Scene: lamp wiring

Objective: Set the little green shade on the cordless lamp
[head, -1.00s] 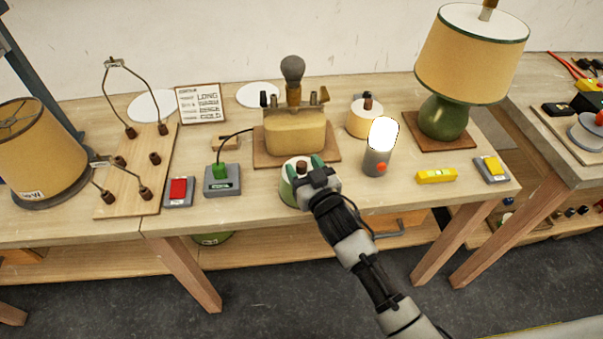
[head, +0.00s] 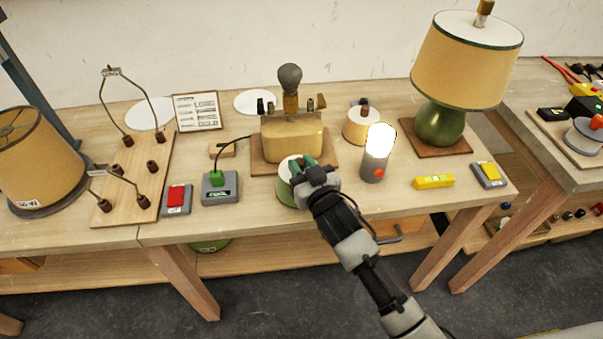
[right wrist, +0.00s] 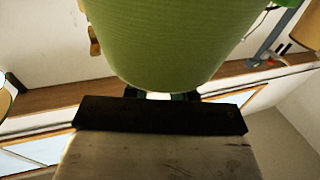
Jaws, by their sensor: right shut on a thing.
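The little green shade (head: 286,192) has a pale top and is near the front of the middle bench. My right gripper (head: 303,165) is shut at its top, and the fingers hide the brown knob there. In the right wrist view the shade (right wrist: 170,40) fills the top middle, by the fingertips. I cannot tell whether the shade touches the bench. The cordless lamp (head: 374,165) stands upright to the right of the shade, with a grey body, a red button and a bare, glowing white top. My left gripper is not in view.
A wooden block with a grey bulb (head: 291,138) stands behind the shade. A small cream shade (head: 361,127) is behind the lamp. A yellow level (head: 433,181) lies to the lamp's right, and a green table lamp (head: 442,125) stands behind. A green-switch box (head: 220,187) is left.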

